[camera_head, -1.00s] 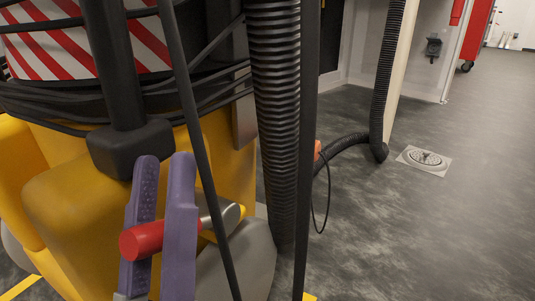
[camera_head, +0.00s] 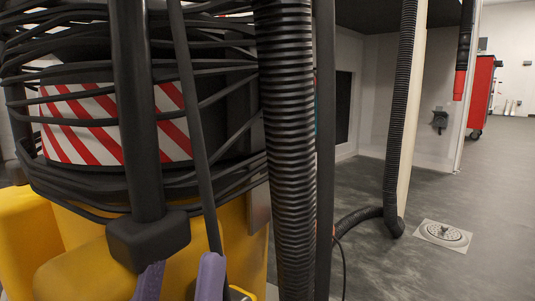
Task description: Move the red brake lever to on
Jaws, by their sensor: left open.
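My left gripper (camera_head: 180,279) shows only as two purple finger ends at the bottom edge, spread apart. They stand in front of the yellow machine body (camera_head: 90,262), just below a dark block on a black post. The red brake lever is out of view, below the picture's bottom edge. A small rounded pale-yellow end (camera_head: 240,294) shows right of the right finger. Whether the fingers touch the lever cannot be seen now. My right gripper is not in view.
A black post (camera_head: 140,110) with a dark block, a thin slanted bar (camera_head: 196,125) and a thick ribbed hose (camera_head: 289,150) stand close around the fingers. Black cables wrap the red-and-white striped drum. Open floor with a drain (camera_head: 443,235) lies to the right.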

